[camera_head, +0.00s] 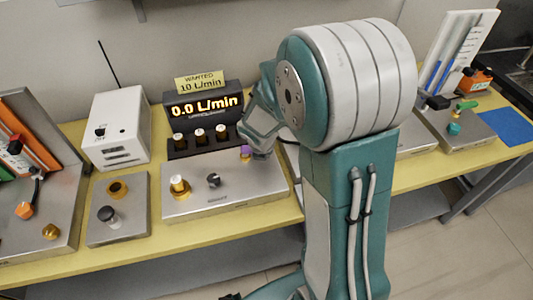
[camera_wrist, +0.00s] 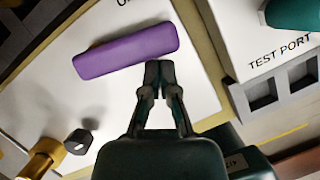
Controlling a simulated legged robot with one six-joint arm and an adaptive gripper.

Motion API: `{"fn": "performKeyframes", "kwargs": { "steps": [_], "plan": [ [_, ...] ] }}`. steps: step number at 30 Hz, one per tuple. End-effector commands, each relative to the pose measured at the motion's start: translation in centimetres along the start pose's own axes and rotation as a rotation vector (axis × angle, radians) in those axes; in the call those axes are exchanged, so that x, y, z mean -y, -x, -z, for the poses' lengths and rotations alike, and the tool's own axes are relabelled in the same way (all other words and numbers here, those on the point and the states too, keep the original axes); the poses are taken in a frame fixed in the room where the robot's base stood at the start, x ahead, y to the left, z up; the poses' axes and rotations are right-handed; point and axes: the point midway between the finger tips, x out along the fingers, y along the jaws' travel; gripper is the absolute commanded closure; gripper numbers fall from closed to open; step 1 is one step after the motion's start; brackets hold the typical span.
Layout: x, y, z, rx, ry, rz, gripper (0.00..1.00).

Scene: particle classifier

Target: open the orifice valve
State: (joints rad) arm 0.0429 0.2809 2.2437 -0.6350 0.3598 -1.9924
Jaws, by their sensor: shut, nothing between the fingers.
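A purple bar handle (camera_wrist: 127,50) sits on the light plate in the wrist view, beside a cut-off label at the top edge. It may be the orifice valve; the label is not readable. In the head view only a small purple part (camera_head: 245,152) shows next to my gripper (camera_head: 262,148). My gripper also shows in the wrist view (camera_wrist: 160,74); its fingers are together and empty. The fingertips appear just beside the right part of the handle's lower edge; I cannot tell whether they touch it.
A black knob (camera_head: 214,180) and a gold valve with a white top (camera_head: 179,187) stand left on the same metal panel (camera_head: 225,204). Behind is a flow display (camera_head: 205,105) reading 0.0 L/min, under a "WANTED 10 L/min" sign (camera_head: 200,81). A "TEST PORT" plate (camera_wrist: 280,55) lies right.

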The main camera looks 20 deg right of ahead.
Motion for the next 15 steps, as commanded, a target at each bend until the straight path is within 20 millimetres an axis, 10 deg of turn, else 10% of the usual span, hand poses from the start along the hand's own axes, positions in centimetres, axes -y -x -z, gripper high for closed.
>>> {"fn": "performKeyframes", "kwargs": {
  "steps": [15],
  "plan": [
    [0.59,-0.47,-0.96,-0.003,-0.004,-0.005,1.00]
  ]
}}
